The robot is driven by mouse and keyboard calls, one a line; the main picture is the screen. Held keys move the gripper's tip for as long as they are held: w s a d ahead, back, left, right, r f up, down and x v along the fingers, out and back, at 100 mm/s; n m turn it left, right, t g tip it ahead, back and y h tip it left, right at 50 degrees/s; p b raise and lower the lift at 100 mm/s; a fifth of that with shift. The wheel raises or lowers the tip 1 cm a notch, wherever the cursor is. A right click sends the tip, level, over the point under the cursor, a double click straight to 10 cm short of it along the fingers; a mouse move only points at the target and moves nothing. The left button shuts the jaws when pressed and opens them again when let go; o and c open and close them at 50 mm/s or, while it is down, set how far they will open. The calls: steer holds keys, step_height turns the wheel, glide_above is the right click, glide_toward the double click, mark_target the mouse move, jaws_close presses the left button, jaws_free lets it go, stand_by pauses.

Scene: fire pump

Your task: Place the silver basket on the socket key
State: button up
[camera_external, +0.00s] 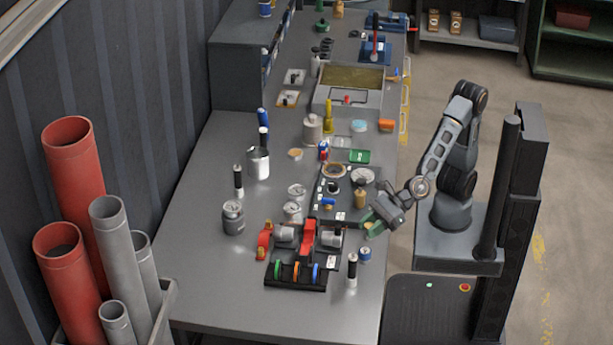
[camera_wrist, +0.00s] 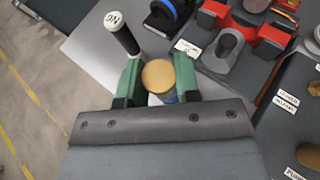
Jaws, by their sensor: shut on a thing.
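My gripper (camera_external: 372,226) is over the front right part of the table, beside the black labelled board. Its green fingers (camera_wrist: 158,80) are shut on a tan, round-faced thing (camera_wrist: 158,76), which also shows small in the external view (camera_external: 368,229). Its lower part is hidden. I cannot tell for sure which thing is the silver basket. Silver-grey cylindrical parts stand on the table (camera_external: 297,191) and sit in the red-clamped holder (camera_external: 331,238). I cannot pick out the socket key with certainty.
A black-and-white upright cylinder (camera_external: 352,270) is close by, also seen in the wrist view (camera_wrist: 121,33). The labelled black board (camera_external: 335,213) lies left of my gripper. The table's left part is mostly clear.

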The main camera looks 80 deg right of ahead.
mark_target(367, 239)
steer(key=f, duration=0.1)
steer(key=f+b, duration=0.1)
steer(key=f, duration=0.1)
steer(key=shift+w+a+b, duration=0.35)
steer(key=shift+f, duration=0.5)
steer(key=shift+f+b, duration=0.3)
steer(key=shift+b, duration=0.2)
steer(key=o, duration=0.9)
steer(key=shift+r, duration=0.1)
